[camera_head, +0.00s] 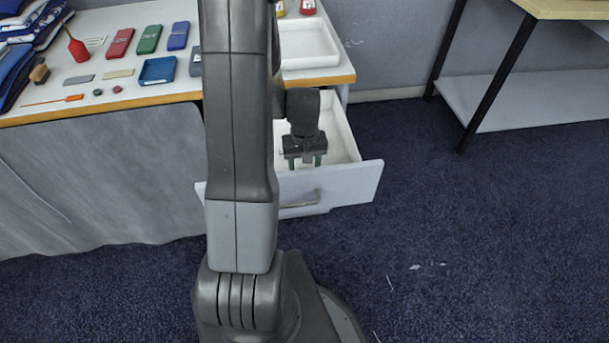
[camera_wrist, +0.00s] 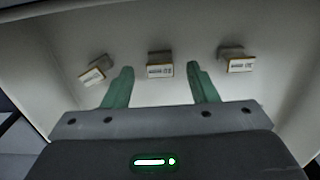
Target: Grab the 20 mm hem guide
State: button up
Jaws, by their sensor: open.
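My gripper (camera_head: 305,160) is inside the open drawer (camera_head: 352,185), and its two green fingers show spread apart in the wrist view (camera_wrist: 160,68). The middle one appears between and just beyond the fingertips; nothing is held. The labels are too small to read surely, so I cannot tell which is the 20 mm hem guide. The guides are hidden in the head view.
The drawer walls stand close around my gripper. Above, the table holds a white tray (camera_head: 308,45), a blue tray (camera_head: 158,70), red, green and blue cases, and folded blue cloth (camera_head: 22,45). Another table (camera_head: 570,8) stands at right, with clear carpet between.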

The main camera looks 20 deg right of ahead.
jog(key=shift+f, duration=0.5)
jog(key=c, duration=1.1)
jog(key=shift+r, duration=0.1)
